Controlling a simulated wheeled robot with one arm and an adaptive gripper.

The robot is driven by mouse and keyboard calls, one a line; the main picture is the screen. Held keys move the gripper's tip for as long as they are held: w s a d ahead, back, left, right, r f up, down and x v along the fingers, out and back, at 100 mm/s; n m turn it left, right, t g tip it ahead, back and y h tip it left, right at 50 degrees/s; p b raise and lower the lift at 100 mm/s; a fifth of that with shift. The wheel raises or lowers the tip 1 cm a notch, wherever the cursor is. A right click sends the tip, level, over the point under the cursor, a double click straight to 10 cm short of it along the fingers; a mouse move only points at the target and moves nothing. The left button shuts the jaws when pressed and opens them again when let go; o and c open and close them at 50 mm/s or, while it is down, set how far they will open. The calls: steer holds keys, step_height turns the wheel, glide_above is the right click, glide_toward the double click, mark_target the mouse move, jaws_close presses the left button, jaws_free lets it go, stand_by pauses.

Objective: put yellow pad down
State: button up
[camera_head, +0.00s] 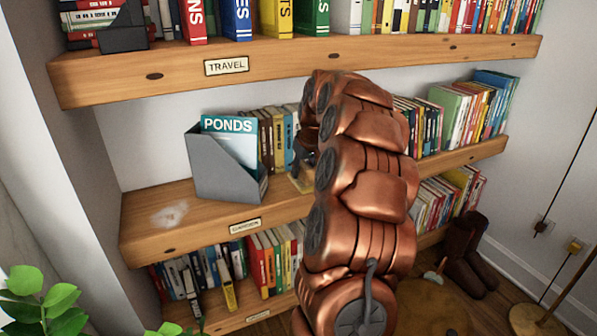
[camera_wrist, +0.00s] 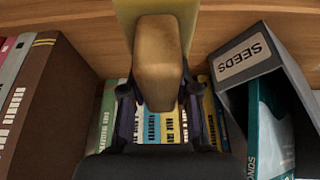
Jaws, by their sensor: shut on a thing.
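My gripper (camera_wrist: 159,98) is shut on a wooden block-like handle (camera_wrist: 158,62) joined to the flat yellow pad (camera_wrist: 140,8), which is cut off at the top of the wrist view. In the head view, my gripper (camera_head: 305,160) is partly hidden behind my copper arm at the middle shelf. A small yellowish part of the pad (camera_head: 301,183) shows below it, close to the shelf board. I cannot tell whether the pad touches the board.
A grey file box (camera_head: 215,175) holding a "PONDS" book (camera_head: 231,137) stands left of my gripper; its "SEEDS" label shows in the wrist view. Books (camera_head: 275,135) stand behind. The "TRAVEL" shelf (camera_head: 350,58) is above.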

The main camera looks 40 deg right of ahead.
steer(key=w+d, duration=0.1)
steer(key=w, duration=0.1)
steer(key=w+d, duration=0.2)
steer(key=shift+f, duration=0.2)
steer(key=shift+w+d+f, duration=0.15)
steer(key=shift+w, duration=0.1)
steer(key=shift+w+d+b, duration=0.3)
steer(key=shift+w+d, duration=0.05)
steer(key=shift+w, duration=0.05)
steer(key=shift+f+b, duration=0.45)
steer(key=shift+f, duration=1.2)
steer(key=shift+f, duration=0.15)
steer(key=o, duration=1)
